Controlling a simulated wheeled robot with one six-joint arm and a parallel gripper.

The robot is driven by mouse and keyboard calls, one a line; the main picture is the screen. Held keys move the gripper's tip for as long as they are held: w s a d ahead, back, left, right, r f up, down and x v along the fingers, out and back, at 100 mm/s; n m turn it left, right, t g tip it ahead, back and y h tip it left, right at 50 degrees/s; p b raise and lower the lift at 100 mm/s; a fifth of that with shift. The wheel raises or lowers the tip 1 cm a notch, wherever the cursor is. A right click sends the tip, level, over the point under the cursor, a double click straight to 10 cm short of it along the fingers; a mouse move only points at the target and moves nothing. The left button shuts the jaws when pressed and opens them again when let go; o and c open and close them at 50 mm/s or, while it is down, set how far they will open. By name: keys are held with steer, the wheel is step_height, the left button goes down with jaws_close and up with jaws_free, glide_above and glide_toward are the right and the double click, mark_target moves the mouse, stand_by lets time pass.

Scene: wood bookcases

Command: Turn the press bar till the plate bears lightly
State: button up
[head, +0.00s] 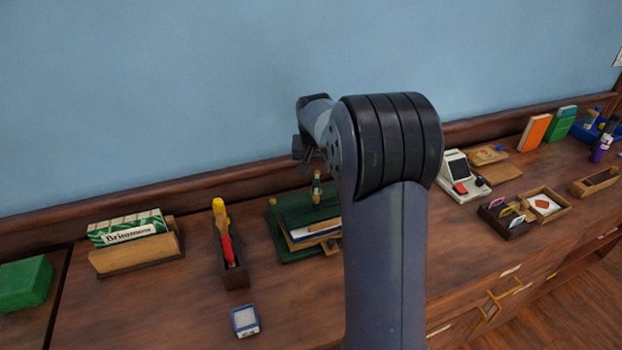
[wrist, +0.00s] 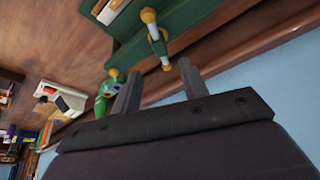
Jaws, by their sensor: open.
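The green press (head: 290,243) stands on the wooden top against the back ledge, partly hidden by my arm. Its press bar (head: 316,188) shows above it as a small upright-looking piece with brass. My gripper (head: 306,152) is above the press in the head view. I cannot tell whether the plate touches the papers (head: 313,234) in the press.
A dark holder (head: 236,275) with red and yellow tools stands left of the press, a small blue-rimmed box (head: 245,321) in front. A card rack (head: 137,254) is further left. A white machine (head: 459,178) and trays are right. A green knobbed object (wrist: 104,97) is beside one finger.

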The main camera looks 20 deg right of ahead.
mark_target(316, 182)
steer(key=p+x, duration=0.1)
steer(key=x, duration=0.8)
jaws_close()
